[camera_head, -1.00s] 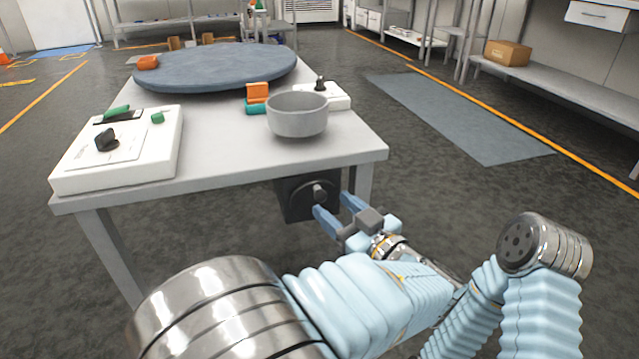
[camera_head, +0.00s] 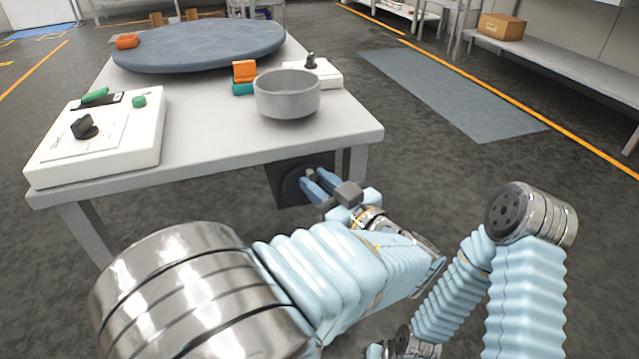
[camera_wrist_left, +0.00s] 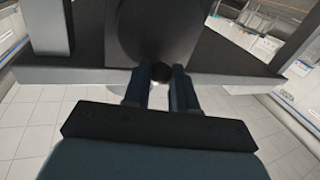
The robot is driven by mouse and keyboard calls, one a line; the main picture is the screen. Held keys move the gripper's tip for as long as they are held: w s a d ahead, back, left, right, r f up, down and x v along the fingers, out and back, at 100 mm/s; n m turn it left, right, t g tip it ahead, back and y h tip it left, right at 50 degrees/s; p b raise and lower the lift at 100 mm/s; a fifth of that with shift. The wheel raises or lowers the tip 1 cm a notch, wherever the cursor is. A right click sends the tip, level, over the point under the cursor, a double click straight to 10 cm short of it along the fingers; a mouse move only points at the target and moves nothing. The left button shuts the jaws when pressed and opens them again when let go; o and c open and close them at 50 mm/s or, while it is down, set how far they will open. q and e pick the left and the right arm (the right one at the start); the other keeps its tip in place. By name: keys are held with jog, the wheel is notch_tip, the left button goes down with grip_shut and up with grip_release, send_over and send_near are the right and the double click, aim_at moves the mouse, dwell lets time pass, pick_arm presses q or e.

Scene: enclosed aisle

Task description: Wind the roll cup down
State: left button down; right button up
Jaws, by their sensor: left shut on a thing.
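A grey round cup (camera_head: 287,94) stands upright on the front right of the light grey table (camera_head: 215,138). Below the tabletop edge is a black box (camera_head: 282,186) with a round face and a small knob. My left gripper (camera_head: 312,181) reaches this knob from the front, its blue fingers on either side of it and shut on it. In the left wrist view the dark knob (camera_wrist_left: 161,72) shows between the two fingertips. The fingers hide most of the knob in the head view. My right arm is at the right; its gripper is not visible.
A white control box (camera_head: 98,138) with a black dial and green parts sits at the table's front left. A blue-grey disc (camera_head: 200,45) lies behind. Orange and teal blocks (camera_head: 244,77) and a small white box (camera_head: 325,75) stand by the cup. Floor right of the table is clear.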

aim_at(324, 190)
pick_arm(q)
jog(key=shift+d, duration=0.1)
